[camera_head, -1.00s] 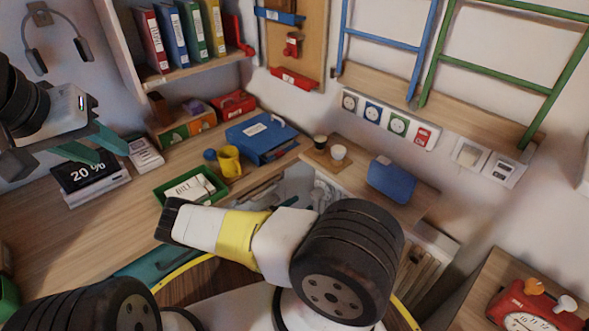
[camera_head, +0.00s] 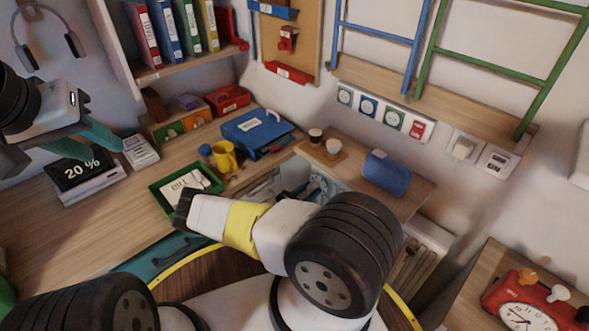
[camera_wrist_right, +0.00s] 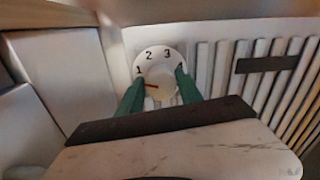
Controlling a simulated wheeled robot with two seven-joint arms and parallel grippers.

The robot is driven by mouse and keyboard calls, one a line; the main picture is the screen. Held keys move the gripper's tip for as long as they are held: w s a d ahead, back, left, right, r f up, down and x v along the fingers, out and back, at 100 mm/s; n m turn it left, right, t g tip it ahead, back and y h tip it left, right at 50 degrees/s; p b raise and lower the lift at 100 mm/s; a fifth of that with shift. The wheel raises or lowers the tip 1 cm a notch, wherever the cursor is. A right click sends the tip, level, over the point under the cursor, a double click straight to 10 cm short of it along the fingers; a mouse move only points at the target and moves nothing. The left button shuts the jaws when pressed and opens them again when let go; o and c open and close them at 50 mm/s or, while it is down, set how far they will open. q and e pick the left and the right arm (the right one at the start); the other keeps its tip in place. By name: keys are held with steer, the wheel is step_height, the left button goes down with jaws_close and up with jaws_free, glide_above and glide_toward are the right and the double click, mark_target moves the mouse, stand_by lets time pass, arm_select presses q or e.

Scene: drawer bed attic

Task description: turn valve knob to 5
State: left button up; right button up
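The valve knob (camera_wrist_right: 160,86) shows in the right wrist view as a pale round knob on a white dial with 1, 2, 3 and 4 readable. A red pointer on it points left, a little below the 1. My right gripper (camera_wrist_right: 160,76) has its two green fingers spread on either side of the knob; I cannot tell whether they touch it. The dial's lower right is hidden by a finger. In the head view the knob and right gripper are not visible. My left gripper (camera_head: 100,146) is open and empty above the desk at left.
A white ribbed radiator (camera_wrist_right: 262,75) stands right of the knob in the right wrist view. In the head view, the desk (camera_head: 120,222) holds a green tray (camera_head: 160,200), yellow mug (camera_head: 225,157) and blue case (camera_head: 255,133). A red clock (camera_head: 525,312) is at lower right.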

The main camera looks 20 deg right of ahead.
jaws_close()
